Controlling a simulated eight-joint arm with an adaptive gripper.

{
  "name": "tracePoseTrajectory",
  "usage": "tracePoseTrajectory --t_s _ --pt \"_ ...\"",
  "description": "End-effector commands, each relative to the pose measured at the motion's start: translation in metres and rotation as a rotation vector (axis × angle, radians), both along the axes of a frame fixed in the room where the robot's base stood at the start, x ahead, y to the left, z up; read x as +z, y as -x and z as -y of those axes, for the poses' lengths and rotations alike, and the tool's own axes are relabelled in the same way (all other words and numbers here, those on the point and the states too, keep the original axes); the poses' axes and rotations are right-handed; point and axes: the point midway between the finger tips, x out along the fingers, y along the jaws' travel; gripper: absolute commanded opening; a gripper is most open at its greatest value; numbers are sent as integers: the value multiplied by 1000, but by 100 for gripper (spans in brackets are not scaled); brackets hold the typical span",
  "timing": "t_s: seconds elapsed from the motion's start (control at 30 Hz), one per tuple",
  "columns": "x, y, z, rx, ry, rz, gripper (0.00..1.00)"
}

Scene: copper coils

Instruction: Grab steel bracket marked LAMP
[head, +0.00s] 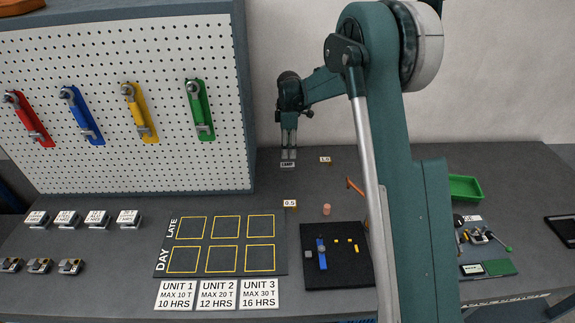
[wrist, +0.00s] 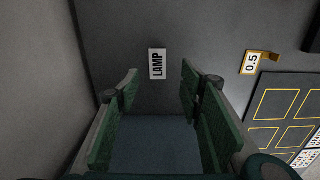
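The bracket marked LAMP (head: 287,165) shows as a small white plate with black letters on the grey table, near the back wall. It also shows in the wrist view (wrist: 157,64), upper middle, with its letters running sideways. My gripper (head: 289,156) points down just above and behind the plate in the head view. In the wrist view my gripper (wrist: 160,72) has its two green fingers apart, with the plate between and beyond the tips. Nothing is between the fingers. The bracket's steel body under the label cannot be made out.
A marker labelled 0.5 (wrist: 250,64) stands to the right in the wrist view. The pegboard (head: 120,165) rises at left. The black grid mat (head: 281,265) lies in front.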

Motion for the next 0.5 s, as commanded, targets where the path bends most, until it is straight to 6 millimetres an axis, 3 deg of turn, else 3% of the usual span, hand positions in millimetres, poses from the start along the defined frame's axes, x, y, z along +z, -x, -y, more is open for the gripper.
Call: tracePoseTrajectory --t_s 0.2,0.5 --pt "-11 -7 -5 32 2 -12 38" --pt "-12 -7 -5 34 2 -13 38"
